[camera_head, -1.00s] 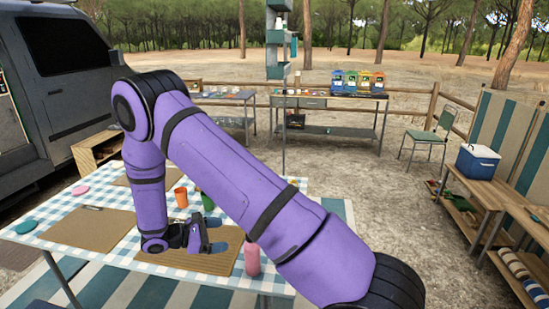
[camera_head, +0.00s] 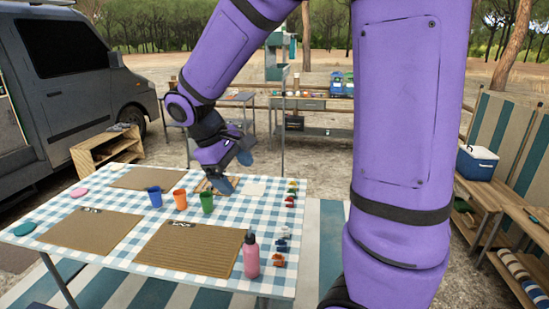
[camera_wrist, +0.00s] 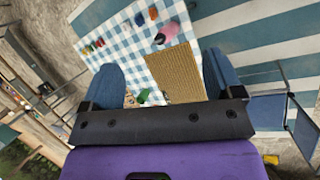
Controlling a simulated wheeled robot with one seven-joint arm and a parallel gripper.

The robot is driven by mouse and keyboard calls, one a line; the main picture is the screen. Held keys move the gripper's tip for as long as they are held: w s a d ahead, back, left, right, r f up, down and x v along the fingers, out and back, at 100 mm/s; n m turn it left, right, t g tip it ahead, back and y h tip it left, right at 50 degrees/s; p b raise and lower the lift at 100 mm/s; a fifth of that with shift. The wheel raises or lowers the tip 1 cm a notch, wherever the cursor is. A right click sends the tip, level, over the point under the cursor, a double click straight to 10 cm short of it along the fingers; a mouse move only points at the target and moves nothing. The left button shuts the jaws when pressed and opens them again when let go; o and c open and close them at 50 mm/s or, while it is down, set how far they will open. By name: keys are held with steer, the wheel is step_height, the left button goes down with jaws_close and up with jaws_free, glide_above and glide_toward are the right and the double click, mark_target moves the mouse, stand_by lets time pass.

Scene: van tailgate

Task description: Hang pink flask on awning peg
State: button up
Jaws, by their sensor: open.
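The pink flask (camera_head: 252,258) stands upright near the front right corner of the checked table (camera_head: 200,258), with a dark cap on top. It also shows in the wrist view (camera_wrist: 167,35), beyond my fingertips. My gripper (camera_head: 236,171) is raised above the far side of the table, well behind and above the flask. Its blue fingers are open and nothing is between them. In the wrist view my open fingers (camera_wrist: 161,75) frame the table below. I cannot make out an awning peg in either view.
Blue (camera_head: 155,196), orange (camera_head: 180,199) and green (camera_head: 207,202) cups stand mid-table, among brown mats. Small coloured items line the right edge. A wooden shelf (camera_head: 108,150) is by the van. A blue cooler (camera_head: 477,162) sits on a bench at right.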

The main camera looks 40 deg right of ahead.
steer(key=s+a+r+m+t+y, duration=0.1)
steer(key=s+r+m+t+y, duration=0.1)
steer(key=s, duration=0.6)
steer(key=s+a+r+m+t+y, duration=0.1)
steer(key=s+r+m+t+y, duration=0.1)
steer(key=s+r+t, duration=0.3)
step_height(320, 180, up, 2)
steer(key=s, duration=0.3)
steer(key=shift+a+r+y, duration=0.15)
steer(key=shift+a+y, duration=0.15)
steer(key=shift+o, duration=0.5)
steer(key=shift+w, duration=0.1)
